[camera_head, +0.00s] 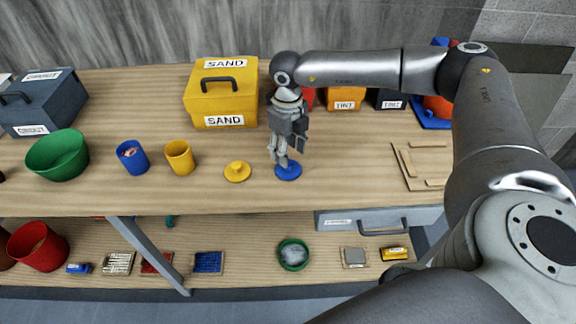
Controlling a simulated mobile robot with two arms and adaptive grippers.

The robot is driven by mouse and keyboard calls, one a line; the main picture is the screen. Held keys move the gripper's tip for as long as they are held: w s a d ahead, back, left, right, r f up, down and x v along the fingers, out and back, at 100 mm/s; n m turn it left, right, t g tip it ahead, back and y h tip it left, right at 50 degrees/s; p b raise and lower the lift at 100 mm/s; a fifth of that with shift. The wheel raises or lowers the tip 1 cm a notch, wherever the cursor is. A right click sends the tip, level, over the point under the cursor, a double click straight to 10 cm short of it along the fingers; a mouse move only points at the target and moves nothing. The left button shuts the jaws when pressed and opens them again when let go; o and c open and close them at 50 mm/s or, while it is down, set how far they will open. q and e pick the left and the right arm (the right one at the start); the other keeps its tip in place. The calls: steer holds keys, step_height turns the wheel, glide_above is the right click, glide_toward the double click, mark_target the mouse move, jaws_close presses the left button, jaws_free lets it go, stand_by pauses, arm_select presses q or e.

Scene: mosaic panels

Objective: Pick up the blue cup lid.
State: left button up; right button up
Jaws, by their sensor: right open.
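The blue cup lid (288,172) lies flat on the wooden table near its front edge, a round disc. My right gripper (289,160) points down directly over it, with the fingertips at or just above the lid. The fingers cover the lid's middle, and I cannot tell whether they touch it. The right gripper is open. A blue cup (132,157) with something inside stands further left on the table. My left gripper is not in view.
A yellow lid (237,172) lies just left of the blue lid, beside a yellow cup (180,158). A yellow SAND box (221,93) stands behind. A green bowl (57,155) is at the left. A wooden frame (407,165) lies to the right.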

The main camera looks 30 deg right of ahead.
steer(key=f, duration=0.1)
steer(key=f+p, duration=0.1)
steer(key=f, duration=0.1)
steer(key=f+p, duration=0.1)
steer(key=f, duration=0.1)
steer(key=shift+w+d+f, duration=0.25)
steer(key=shift+w+d, duration=0.05)
steer(key=shift+w, duration=0.05)
steer(key=shift+f, duration=0.2)
steer(key=c, duration=0.8)
